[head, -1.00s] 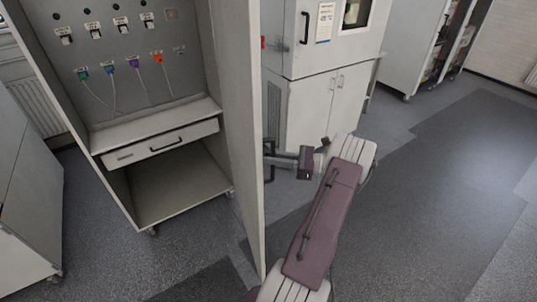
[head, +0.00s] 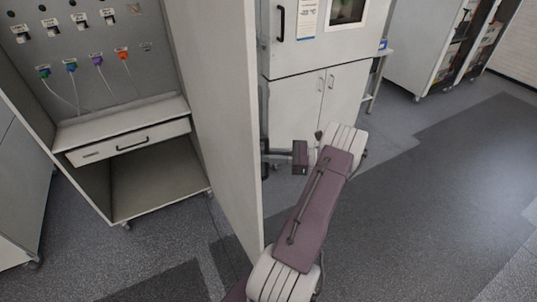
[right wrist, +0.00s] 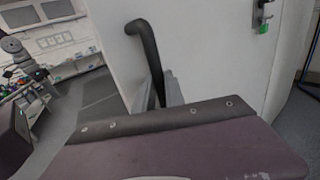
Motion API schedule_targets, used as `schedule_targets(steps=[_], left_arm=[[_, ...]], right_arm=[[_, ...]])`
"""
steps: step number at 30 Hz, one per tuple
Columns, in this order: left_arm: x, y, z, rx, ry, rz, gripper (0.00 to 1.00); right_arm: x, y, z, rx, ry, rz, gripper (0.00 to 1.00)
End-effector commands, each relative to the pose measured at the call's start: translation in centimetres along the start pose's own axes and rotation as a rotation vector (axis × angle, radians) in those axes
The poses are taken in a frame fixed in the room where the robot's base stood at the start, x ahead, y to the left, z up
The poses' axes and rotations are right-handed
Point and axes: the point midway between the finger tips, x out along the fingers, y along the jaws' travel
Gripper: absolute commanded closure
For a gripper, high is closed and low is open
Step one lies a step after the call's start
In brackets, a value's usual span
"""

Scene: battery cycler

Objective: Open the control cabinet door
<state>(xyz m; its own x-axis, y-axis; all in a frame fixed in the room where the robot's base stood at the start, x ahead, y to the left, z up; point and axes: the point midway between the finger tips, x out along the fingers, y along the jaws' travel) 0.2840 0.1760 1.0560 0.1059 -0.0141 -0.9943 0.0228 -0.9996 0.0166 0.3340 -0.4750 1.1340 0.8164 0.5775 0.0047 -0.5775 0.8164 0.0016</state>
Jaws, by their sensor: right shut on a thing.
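The control cabinet (head: 120,215) stands at the left in the head view with its front open. Its pale grey door (head: 210,110) is swung out, and its inner face shows. My right gripper (head: 268,152) is at the far side of the door, near its free edge, partly hidden by it. In the right wrist view my right gripper (right wrist: 163,92) is shut on the black door handle (right wrist: 146,42), whose upper end bends out above the fingers. The door's outer face (right wrist: 205,50) fills the middle of that view. My left gripper is not in view.
Inside the cabinet are coloured plugs with cables and a drawer (head: 130,143). A white cabinet (head: 310,105) stands behind my right arm. A lock with a green tag (right wrist: 262,28) shows on the door. Floor at the right is clear.

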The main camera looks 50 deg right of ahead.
Motion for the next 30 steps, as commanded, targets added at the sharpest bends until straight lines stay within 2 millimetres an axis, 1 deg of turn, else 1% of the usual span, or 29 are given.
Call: schedule_targets(steps=[13,14,15,16,26,28,30], left_arm=[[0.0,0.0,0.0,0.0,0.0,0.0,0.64],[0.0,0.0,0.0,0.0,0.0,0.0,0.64],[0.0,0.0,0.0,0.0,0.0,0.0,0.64],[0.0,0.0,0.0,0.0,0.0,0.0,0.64],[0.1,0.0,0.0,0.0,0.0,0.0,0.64],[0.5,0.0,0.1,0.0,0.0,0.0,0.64],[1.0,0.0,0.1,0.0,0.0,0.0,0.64]], right_arm=[[0.0,-0.1,0.1,0.0,0.0,-0.004,1.0],[0.0,-0.1,0.1,-0.001,0.0,-0.004,0.83],[0.0,-0.1,0.1,-0.001,0.0,-0.004,0.72],[0.0,-0.1,0.1,-0.001,0.0,-0.004,0.64],[-0.2,-0.1,-0.1,0.0,0.001,-0.004,0.64],[-1.1,-0.1,-0.2,-0.001,0.001,-0.004,0.64],[-2.6,-0.1,-0.4,-0.003,0.002,-0.007,0.64]])
